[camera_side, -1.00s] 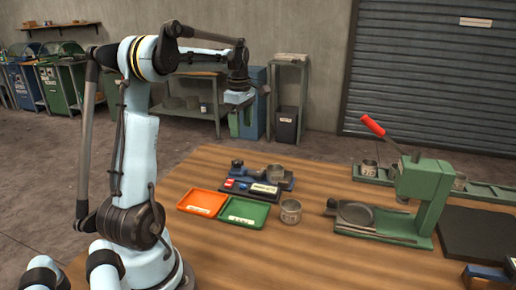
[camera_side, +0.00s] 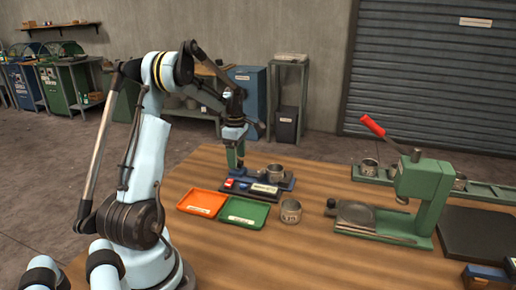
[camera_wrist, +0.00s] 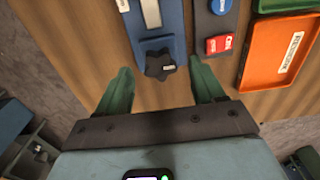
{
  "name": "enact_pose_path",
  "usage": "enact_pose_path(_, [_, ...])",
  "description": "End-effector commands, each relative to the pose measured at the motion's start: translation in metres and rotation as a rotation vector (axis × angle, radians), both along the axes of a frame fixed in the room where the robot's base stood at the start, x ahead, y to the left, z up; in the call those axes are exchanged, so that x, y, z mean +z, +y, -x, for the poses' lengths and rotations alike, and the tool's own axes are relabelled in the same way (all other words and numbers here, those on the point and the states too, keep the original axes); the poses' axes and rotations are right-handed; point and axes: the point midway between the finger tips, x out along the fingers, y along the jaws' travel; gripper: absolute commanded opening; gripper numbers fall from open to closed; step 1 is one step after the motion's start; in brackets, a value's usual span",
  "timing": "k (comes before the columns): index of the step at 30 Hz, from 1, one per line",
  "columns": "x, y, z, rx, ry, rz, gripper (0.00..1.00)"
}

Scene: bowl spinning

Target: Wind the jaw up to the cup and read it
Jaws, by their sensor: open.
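A blue measuring fixture (camera_side: 287,184) stands on the table with a metal cup (camera_side: 275,171) on it. In the wrist view its blue body (camera_wrist: 165,22) carries a pale strip and ends in a dark lobed knob (camera_wrist: 160,65). My gripper (camera_side: 234,168) is lowered at the fixture's left end. In the wrist view my gripper (camera_wrist: 160,80) is open, with green fingers on either side of the knob and gaps to it. I cannot tell the height between fingertips and knob. The cup and the jaw are outside the wrist view. The readout's figures are too small to read.
A dark panel (camera_wrist: 219,22) with red and blue buttons lies beside the fixture. Orange (camera_side: 202,203) and green (camera_side: 244,212) trays are in front. Another cup (camera_side: 291,211) stands near the green tray. A green press (camera_side: 425,195) and a rack of cups (camera_side: 480,189) are at right.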

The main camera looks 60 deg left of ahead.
Motion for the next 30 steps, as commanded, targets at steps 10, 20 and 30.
enact_pose_path(10, [-0.0105, -0.0002, 0.0001, 0.0, 0.0, 0.0, 0.68])
enact_pose_path(20, [-0.0101, -0.0001, 0.0001, 0.0, 0.0, 0.0, 0.33])
enact_pose_path(30, [-0.0099, -0.0001, 0.0001, -0.013, 0.0, 0.0, 0.12])
